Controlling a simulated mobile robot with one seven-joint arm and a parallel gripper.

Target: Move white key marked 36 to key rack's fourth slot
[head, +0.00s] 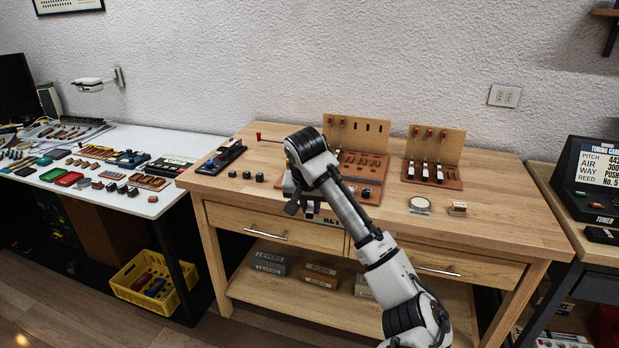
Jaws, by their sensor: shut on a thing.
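My gripper (301,207) is at the front edge of the wooden bench, pointing down, beside a dark label reading "KEY" (331,222). It is shut on a small pale piece, which looks like the white key; my arm and the small size hide most of it, and no number 36 can be read.
Behind my arm stands an upright wooden board (376,131) with dark slots and a red-brown base. A similar board (449,146) with white pieces is to its right. A round disc (420,204) and small block (458,209) lie front right. The right bench top (500,225) is clear.

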